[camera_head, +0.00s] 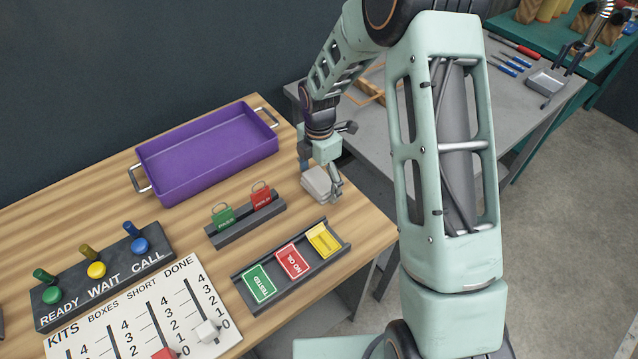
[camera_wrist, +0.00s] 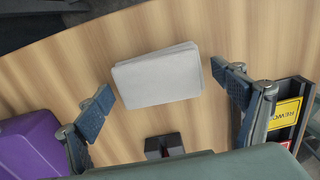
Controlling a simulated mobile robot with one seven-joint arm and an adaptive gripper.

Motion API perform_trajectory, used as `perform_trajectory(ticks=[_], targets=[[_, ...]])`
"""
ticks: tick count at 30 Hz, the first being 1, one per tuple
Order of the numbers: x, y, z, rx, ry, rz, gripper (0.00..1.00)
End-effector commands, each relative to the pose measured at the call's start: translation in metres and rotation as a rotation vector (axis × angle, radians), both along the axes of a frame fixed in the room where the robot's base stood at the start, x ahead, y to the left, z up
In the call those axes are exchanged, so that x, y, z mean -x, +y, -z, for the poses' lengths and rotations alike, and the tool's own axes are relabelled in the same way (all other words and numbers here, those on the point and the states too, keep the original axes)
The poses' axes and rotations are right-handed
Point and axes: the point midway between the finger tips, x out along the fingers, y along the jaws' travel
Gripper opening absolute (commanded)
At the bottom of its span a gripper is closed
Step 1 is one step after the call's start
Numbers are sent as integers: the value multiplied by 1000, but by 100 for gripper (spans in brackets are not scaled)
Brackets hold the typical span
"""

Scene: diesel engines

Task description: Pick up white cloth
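The white cloth (camera_head: 316,182) is a folded, pale grey-white stack lying on the wooden table near its right edge. In the wrist view the cloth (camera_wrist: 158,75) lies flat on the wood, slightly beyond and between the two fingers. My gripper (camera_head: 336,190) is close above the cloth, and one finger hides part of it in the head view. In the wrist view my gripper (camera_wrist: 162,90) is open, with wide-apart dark blue finger pads on either side of the cloth. A gap shows between the pads and the cloth.
A purple tray (camera_head: 208,175) stands at the back left. A dark rack with green and red padlock tags (camera_head: 246,218) is left of the cloth. A tag tray (camera_head: 292,268) lies in front. A grey bench (camera_head: 440,125) stands behind; bare wood surrounds the cloth.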

Motion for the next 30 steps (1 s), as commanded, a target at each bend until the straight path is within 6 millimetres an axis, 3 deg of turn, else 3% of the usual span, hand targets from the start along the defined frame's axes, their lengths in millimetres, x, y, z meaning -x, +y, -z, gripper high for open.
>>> perform_trajectory(ticks=[2, 12, 22, 30], targets=[[0, 0, 0, 0, 0, 0, 77], [0, 0, -1, -1, -1, 0, 40], [-1, 0, -6, -1, -2, 0, 40], [5, -2, -39, 0, -2, 1, 40]])
